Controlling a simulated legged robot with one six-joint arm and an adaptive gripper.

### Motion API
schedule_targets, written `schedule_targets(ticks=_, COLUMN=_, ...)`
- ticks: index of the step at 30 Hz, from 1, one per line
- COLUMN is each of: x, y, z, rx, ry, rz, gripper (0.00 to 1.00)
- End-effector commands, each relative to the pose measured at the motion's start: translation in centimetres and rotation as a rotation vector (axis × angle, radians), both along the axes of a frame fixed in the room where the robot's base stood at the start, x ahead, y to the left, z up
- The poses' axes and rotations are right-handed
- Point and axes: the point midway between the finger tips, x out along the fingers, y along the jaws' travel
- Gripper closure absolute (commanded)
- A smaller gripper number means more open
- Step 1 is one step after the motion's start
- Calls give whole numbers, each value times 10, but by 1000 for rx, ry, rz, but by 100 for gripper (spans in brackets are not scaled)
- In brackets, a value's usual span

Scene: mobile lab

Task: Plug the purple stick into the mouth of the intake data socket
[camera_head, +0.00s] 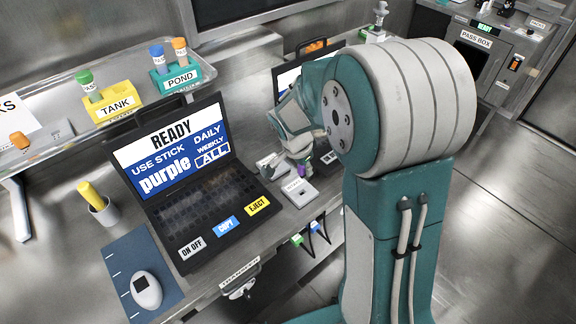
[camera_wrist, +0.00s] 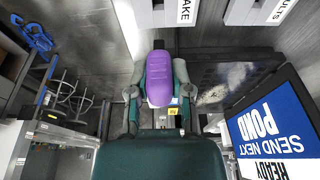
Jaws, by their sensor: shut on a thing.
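My gripper (camera_wrist: 160,92) is shut on the purple stick (camera_wrist: 158,76), with one finger on each side of it. In the wrist view the stick points up the picture toward a white box (camera_wrist: 142,12) with a label ending in "AKE", cut off by the top edge. A gap shows between stick and box in that picture; their true distance is unclear. In the head view the purple stick (camera_head: 301,171) shows small below my gripper, close behind a white labelled box (camera_head: 299,192) on the bench. The socket's mouth is not visible.
A second white box (camera_wrist: 243,12), labelled "ULTS", stands beside the first. An open laptop (camera_head: 170,165) reads "READY USE STICK purple". A second laptop (camera_wrist: 270,125) stands close to the right of my gripper. A cup (camera_head: 104,211) holds a yellow stick.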

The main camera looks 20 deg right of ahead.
Motion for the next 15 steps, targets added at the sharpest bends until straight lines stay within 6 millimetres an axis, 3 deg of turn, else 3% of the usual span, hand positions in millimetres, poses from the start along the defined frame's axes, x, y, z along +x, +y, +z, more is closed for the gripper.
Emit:
schedule_targets(ticks=10, x=0, y=0, z=-2, rx=0, ry=0, rz=2, gripper=100)
schedule_targets(ticks=15, x=0, y=0, z=-13, rx=-1, ry=3, rz=2, gripper=100)
